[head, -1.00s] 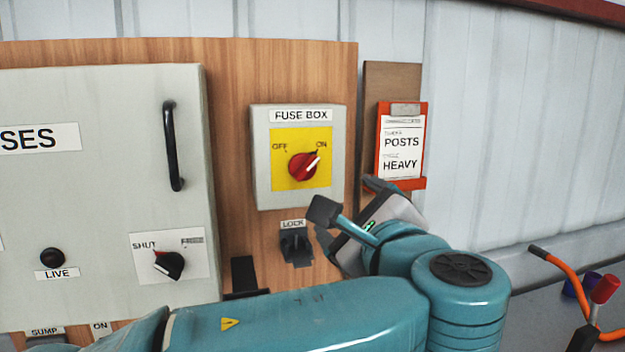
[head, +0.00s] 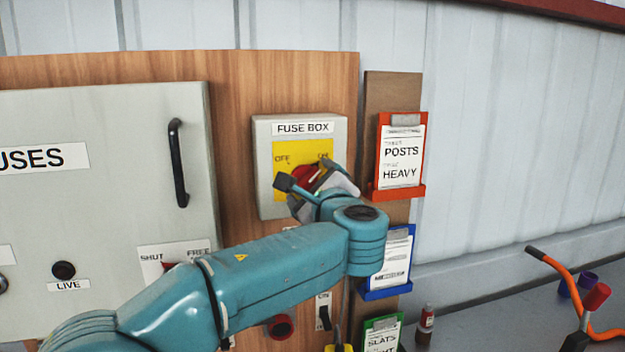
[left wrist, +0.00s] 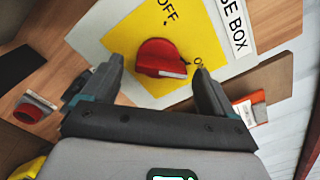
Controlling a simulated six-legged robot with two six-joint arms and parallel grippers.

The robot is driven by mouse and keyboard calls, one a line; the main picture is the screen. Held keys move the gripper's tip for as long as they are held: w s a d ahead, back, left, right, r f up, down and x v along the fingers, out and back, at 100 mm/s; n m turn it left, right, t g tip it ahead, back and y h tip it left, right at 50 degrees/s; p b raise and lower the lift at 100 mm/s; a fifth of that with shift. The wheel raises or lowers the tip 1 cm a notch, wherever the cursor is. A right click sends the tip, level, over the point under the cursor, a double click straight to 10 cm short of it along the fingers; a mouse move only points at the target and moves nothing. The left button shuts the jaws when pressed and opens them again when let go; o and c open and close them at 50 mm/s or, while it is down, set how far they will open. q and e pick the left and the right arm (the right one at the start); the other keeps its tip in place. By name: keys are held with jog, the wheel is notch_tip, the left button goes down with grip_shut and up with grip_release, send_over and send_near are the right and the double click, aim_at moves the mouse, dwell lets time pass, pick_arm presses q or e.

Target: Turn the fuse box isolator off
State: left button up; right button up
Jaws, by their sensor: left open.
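The fuse box (head: 263,168) is a grey box with a yellow plate (head: 285,152) marked OFF and ON, fixed to the wooden board. Its red rotary isolator knob (head: 305,176) is mostly hidden behind my left gripper (head: 304,178) in the head view. In the left wrist view the red knob (left wrist: 160,57) shows whole, with its pale pointer mark towards the ON side. My left gripper (left wrist: 160,85) is open, its two fingers on either side of the knob, with gaps between them and it. My right gripper is not in view.
A large grey cabinet (head: 100,120) with a black handle (head: 178,162) stands left of the fuse box. Red (head: 384,190), blue (head: 366,293) and green (head: 368,330) clipboard holders hang to the right. A bench with an orange bar (head: 570,288) lies at the lower right.

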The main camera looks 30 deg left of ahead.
pick_arm(q)
jog(key=shift+w, duration=0.15)
jog(key=c, duration=1.1)
jog(key=shift+o, duration=0.2)
jog(key=n+b, duration=0.7)
jog(key=n, duration=0.1)
jog(key=shift+f, duration=0.15)
jog(key=n+b, duration=0.3)
jog(key=n, duration=0.2)
jog(key=shift+a, duration=0.1)
jog(key=n+b, duration=0.2)
jog(key=n, duration=0.2)
jog(key=shift+n, duration=0.3)
jog(key=shift+s, duration=0.2)
jog(key=o, duration=1.1)
jog(key=shift+r, duration=0.3)
jog(key=shift+c, duration=0.2)
